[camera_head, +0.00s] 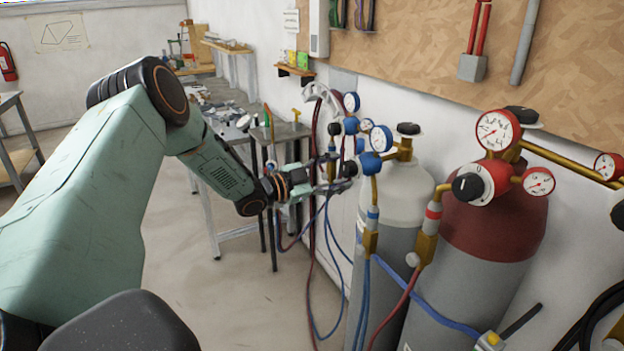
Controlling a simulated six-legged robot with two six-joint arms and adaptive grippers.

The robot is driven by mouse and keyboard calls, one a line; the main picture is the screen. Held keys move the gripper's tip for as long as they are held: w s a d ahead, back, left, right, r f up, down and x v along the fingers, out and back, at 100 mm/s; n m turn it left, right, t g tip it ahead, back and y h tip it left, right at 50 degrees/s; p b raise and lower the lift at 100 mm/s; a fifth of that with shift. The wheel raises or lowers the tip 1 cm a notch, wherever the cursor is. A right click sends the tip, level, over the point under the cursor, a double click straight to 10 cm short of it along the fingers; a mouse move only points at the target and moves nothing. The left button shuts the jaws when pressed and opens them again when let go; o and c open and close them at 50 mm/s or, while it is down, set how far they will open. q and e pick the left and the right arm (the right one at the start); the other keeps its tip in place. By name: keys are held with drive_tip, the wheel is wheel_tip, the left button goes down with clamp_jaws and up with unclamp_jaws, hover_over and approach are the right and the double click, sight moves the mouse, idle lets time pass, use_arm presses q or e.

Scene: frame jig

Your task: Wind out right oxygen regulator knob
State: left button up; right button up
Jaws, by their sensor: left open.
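The blue-marked regulator (371,164) sits on the white-shouldered gas cylinder (408,190) right of the centre, with a blue-rimmed gauge (381,138) above it. Its small black knob (349,169) sticks out to the left. My left gripper (337,173) reaches in from the left, its fingers open at this knob. The fingers partly overlap the knob and hoses, so I cannot tell whether they touch it. My right gripper is not in view.
A red regulator (489,180) with its own black knob stands on the maroon-shouldered cylinder (495,225) to the right. Blue hoses (366,300) and red hoses hang around the cylinders. A cluttered workbench (225,120) stands behind my left arm. The floor at centre is clear.

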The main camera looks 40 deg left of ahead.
use_arm(q)
drive_tip(key=v, duration=0.9)
idle(0.7)
